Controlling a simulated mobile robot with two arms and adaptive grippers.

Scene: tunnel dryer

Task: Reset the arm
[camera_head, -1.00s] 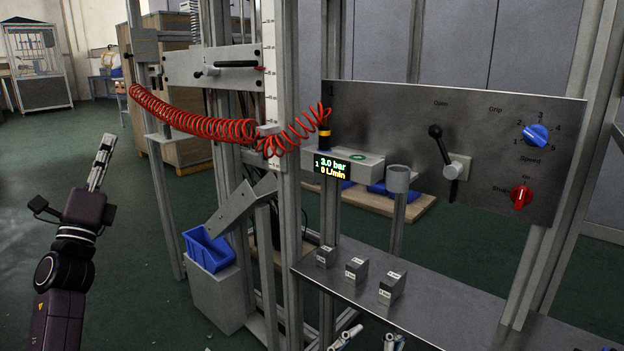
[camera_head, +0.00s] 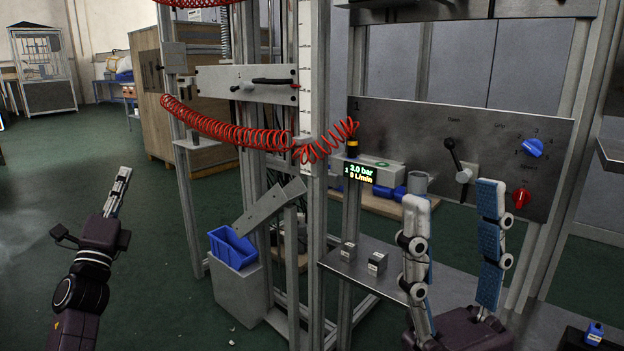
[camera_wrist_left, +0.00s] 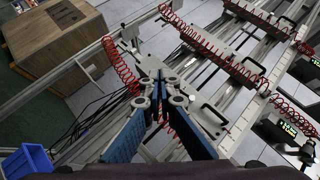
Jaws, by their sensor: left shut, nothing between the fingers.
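My left gripper (camera_head: 122,175) points up at the left of the head view, shut and empty, over open green floor. In the left wrist view its two blue-padded fingers (camera_wrist_left: 160,78) meet at the tips with nothing between them. My right gripper (camera_head: 453,195) stands upright at the lower right of the head view, in front of the metal shelf (camera_head: 345,268). Its two blue-padded fingers are wide apart, and no object shows between them. It covers part of the shelf.
A panel (camera_head: 400,120) with a black lever (camera_head: 455,155), blue knob (camera_head: 533,147) and red knob (camera_head: 521,197) stands behind my right gripper. Small blocks (camera_head: 377,263) sit on the shelf. A red coiled hose (camera_head: 225,130) and blue bin (camera_head: 232,247) are left of it.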

